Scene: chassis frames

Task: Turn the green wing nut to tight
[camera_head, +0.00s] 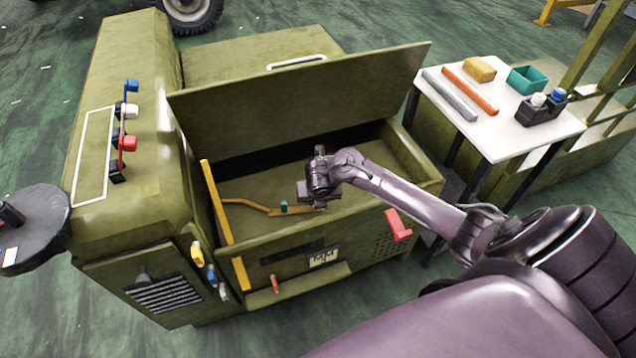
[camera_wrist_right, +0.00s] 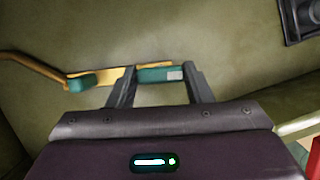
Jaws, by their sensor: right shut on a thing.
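The green wing nut shows in the right wrist view as a teal bar (camera_wrist_right: 155,75) with a small grey patch near its right end. It lies along a yellow-orange strip on the floor of the open olive compartment (camera_head: 262,192). My right gripper (camera_wrist_right: 162,82) has a finger at each side of the teal bar and is shut on it. In the head view the right gripper (camera_head: 320,200) points down into the compartment and hides the bar. A separate small teal block (camera_head: 283,206) sits left of it on the strip. My left gripper is out of view.
The raised lid (camera_head: 300,100) stands behind my right gripper. The compartment's front wall has a red handle (camera_head: 398,225). A white side table (camera_head: 500,140) at the right holds bars, a yellow block, a teal bin and a dark holder. Coloured levers stand on the left cabinet (camera_head: 130,240).

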